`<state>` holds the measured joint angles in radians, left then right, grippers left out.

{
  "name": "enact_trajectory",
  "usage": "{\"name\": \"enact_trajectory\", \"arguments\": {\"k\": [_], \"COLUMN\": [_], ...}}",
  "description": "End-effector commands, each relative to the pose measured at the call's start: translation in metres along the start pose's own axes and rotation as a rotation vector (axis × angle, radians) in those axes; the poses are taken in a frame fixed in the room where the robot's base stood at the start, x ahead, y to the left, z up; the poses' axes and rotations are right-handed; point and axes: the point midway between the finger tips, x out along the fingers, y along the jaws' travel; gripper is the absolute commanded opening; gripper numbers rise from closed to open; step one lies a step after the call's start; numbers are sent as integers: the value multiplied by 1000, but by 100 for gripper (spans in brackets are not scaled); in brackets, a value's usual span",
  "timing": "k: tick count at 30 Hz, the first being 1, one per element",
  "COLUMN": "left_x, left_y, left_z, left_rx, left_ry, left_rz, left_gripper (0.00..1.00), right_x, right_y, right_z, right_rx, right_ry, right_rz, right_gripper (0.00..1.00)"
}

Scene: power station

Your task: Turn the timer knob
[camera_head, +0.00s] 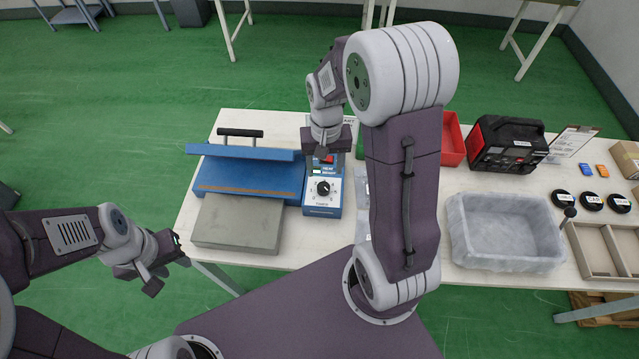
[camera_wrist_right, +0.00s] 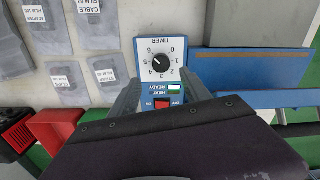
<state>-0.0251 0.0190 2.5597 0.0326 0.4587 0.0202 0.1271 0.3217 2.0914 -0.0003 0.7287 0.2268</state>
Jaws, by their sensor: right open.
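The timer knob (camera_head: 323,187) is a black round knob on the white dial of a blue control box (camera_head: 322,210). It also shows in the right wrist view (camera_wrist_right: 160,63), where the dial reads upside down and its white mark points left, near the 5. A red heat switch (camera_wrist_right: 162,104) sits on the same box. My right gripper (camera_head: 328,158) is above the switch end of the box, open and empty, its fingers (camera_wrist_right: 162,88) spread to either side and apart from the knob. My left gripper (camera_head: 163,265) is open and empty, off the table's left front edge.
A blue sealer press (camera_head: 248,180) with a grey block (camera_head: 238,222) stands left of the box. Pouches (camera_wrist_right: 97,22) lie on its other side. A red bin (camera_head: 452,140), a black-red charger (camera_head: 508,143) and a translucent tray (camera_head: 505,232) stand to the right.

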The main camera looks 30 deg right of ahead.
Motion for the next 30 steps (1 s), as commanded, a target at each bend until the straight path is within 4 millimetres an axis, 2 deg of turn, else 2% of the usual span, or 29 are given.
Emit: {"name": "enact_trajectory", "arguments": {"k": [3, 9, 14, 21, 27, 30], "left_x": [4, 7, 8, 8, 8, 8], "left_y": [0, 0, 0, 0, 0, 0], "left_z": [0, 1, 1, 1, 1, 1], "left_rx": [0, 0, 0, 0, 0, 0], "left_ry": [0, 0, 0, 0, 0, 0], "left_rz": [0, 0, 0, 0, 0, 0], "left_gripper": [36, 36, 36, 36, 36, 36], "right_x": [28, 64, 77, 77, 77, 77], "right_y": [0, 0, 0, 0, 0, 0], "right_z": [2, 1, 1, 1, 1, 1], "right_rx": [-1, -1, -1, -1, -1, -2], "right_ry": [-6, -4, -2, 0, 0, 0], "right_rz": [1, 1, 0, 0, 0, 0], "right_gripper": [56, 56, 56, 56, 0, 0]}}
